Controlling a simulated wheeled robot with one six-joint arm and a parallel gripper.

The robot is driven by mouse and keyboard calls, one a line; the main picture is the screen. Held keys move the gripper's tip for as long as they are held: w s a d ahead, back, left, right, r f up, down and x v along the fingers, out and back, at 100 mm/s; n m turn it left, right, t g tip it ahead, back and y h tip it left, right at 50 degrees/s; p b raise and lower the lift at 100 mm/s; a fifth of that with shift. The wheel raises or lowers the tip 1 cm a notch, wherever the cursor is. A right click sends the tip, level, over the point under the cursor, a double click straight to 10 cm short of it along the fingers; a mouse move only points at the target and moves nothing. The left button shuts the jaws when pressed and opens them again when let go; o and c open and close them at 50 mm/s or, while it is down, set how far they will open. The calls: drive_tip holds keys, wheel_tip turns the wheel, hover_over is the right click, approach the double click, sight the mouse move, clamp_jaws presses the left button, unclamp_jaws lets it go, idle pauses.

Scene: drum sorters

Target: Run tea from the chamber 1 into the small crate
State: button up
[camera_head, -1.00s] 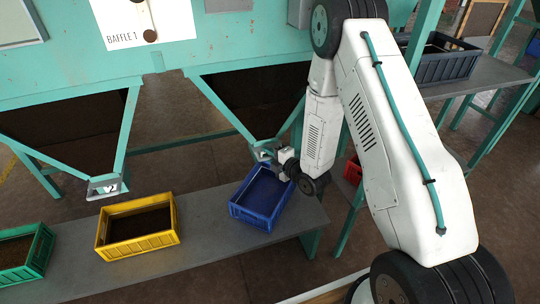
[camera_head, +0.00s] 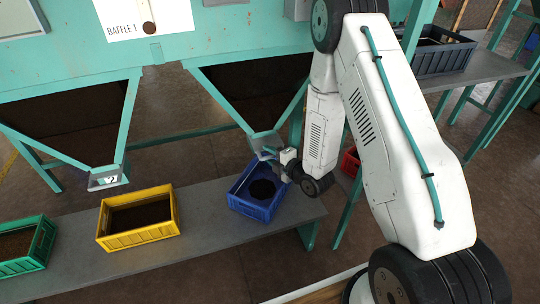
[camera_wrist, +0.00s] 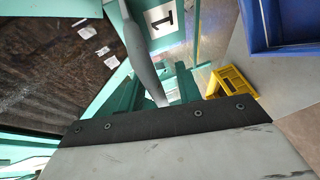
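The right-hand chamber (camera_head: 205,80) tapers to an outlet (camera_head: 263,140) above a blue crate (camera_head: 238,203). A plate marked 1 (camera_wrist: 163,17) shows near the outlet in the wrist view. A round dark heap of tea (camera_head: 262,189) lies in the blue crate, with blue floor showing around it. The crate's edge also shows at the top right of the wrist view (camera_wrist: 258,35). My gripper (camera_head: 270,153) is beside the outlet, above the crate. A grey bar (camera_wrist: 140,50) runs up from it in the wrist view; its fingertips and grip are unclear.
A yellow crate (camera_head: 140,241) and a green crate (camera_head: 40,250), both with dark contents, stand left on the grey bench (camera_head: 205,235). A red crate (camera_head: 349,163) is partly hidden behind my arm. A dark crate (camera_head: 445,60) stands on a shelf at the upper right.

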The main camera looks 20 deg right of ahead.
drive_tip(key=v, duration=0.7)
drive_tip(key=shift+s, duration=0.4)
drive_tip(key=shift+d, duration=0.1)
idle(6.8)
